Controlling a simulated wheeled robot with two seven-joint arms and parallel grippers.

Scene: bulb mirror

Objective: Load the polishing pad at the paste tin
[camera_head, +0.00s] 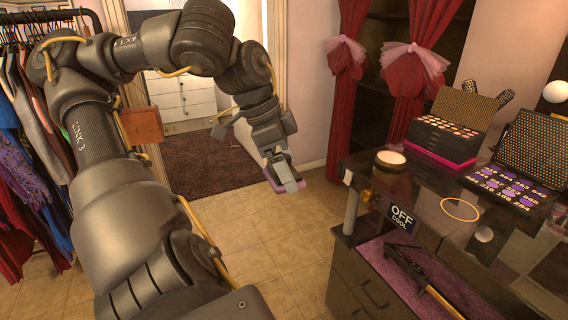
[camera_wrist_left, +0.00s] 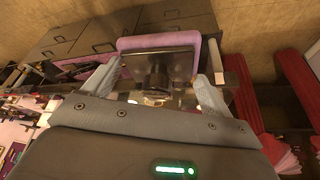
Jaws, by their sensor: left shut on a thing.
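My left gripper (camera_head: 283,172) is shut on the polishing pad (camera_head: 293,187), a dark block with a purple edge. It holds the pad in the air over the tiled floor, left of the dark counter. In the left wrist view the pad (camera_wrist_left: 127,43) sits between the two grey fingers, its purple rim showing. The paste tin (camera_head: 390,159), round with a pale cream top, stands on the counter's back left part, to the right of the gripper and well apart from it. My right gripper is not in view.
On the counter (camera_head: 440,190) are a yellow ring (camera_head: 460,209), a makeup case (camera_head: 445,139) and a purple-dotted palette (camera_head: 512,187). An OFF COOL sign (camera_head: 402,217) is at its front. Red curtains hang behind.

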